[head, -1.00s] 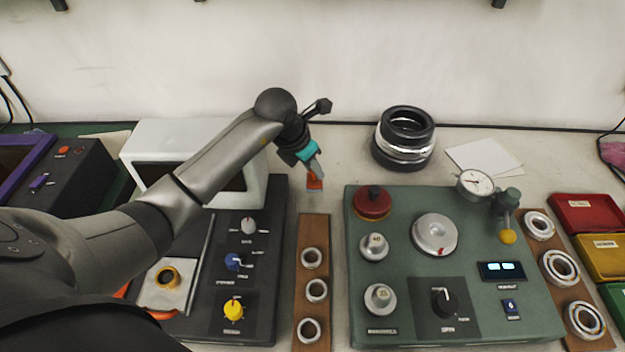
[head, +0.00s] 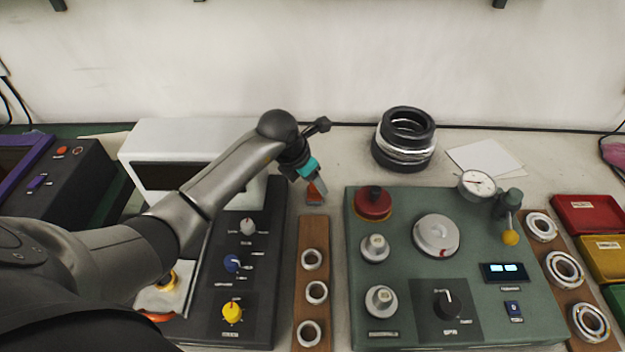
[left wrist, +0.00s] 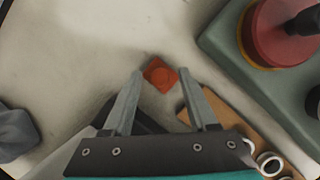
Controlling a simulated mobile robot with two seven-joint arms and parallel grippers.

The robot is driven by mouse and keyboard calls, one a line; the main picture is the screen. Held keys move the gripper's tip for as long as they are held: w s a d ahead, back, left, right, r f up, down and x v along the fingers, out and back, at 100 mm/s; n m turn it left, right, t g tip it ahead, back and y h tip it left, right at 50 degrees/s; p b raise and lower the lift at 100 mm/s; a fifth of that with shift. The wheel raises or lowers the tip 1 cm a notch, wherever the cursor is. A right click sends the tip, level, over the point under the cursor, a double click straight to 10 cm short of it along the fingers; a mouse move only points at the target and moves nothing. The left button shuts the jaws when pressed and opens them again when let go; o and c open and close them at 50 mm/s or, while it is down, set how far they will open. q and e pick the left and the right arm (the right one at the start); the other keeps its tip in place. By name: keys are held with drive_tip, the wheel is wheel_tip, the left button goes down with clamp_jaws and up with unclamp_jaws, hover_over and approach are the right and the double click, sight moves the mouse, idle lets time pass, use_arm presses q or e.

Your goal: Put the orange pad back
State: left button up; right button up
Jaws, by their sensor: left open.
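The orange pad (head: 314,198) is a small square behind the wooden strip with rings. The pad looks flat on the pale bench top. My right gripper is in neither view.
The green console (head: 400,275) with a red button (head: 373,203) stands close on the right. The dark control panel (head: 262,290) is on the left. The wooden strip (head: 312,232) carries rings. A white box (head: 150,140) stands behind the panel, and black rings (head: 405,140) stand at the back.

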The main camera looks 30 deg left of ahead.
use_arm(q)
drive_tip(key=shift+s+r, duration=0.1)
drive_tip(key=shift+r, duration=0.45)
drive_tip(key=p+v, duration=0.2)
drive_tip(key=v, duration=0.9)
drive_tip(key=shift+a+r, duration=0.1)
